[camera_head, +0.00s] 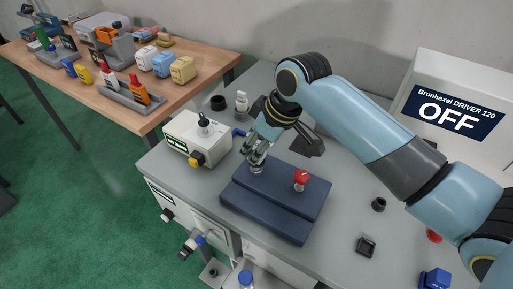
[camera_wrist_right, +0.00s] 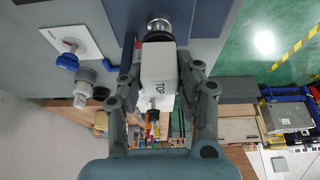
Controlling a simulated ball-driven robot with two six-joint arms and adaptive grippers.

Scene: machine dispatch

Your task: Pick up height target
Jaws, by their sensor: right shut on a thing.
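My right gripper (camera_head: 256,157) reaches down over the left back part of a dark blue stepped block (camera_head: 285,190) on the grey bench. It is shut. In the right wrist view, my right gripper (camera_wrist_right: 160,75) has its fingers on either side of a white block (camera_wrist_right: 158,62) with dark lettering that seems to read "TOP", which I take as the height target. A round metal end (camera_wrist_right: 158,28) shows beyond it. A metal end (camera_head: 256,169) also shows under the fingers in the head view, close to the blue block; contact is unclear. My left gripper is not in view.
A red knob (camera_head: 301,177) stands on the blue block. A white box (camera_head: 197,137) with a black knob is to its left. Small black parts (camera_head: 366,246) lie on the right of the bench. A white machine (camera_head: 450,105) reading "OFF" stands behind my arm.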

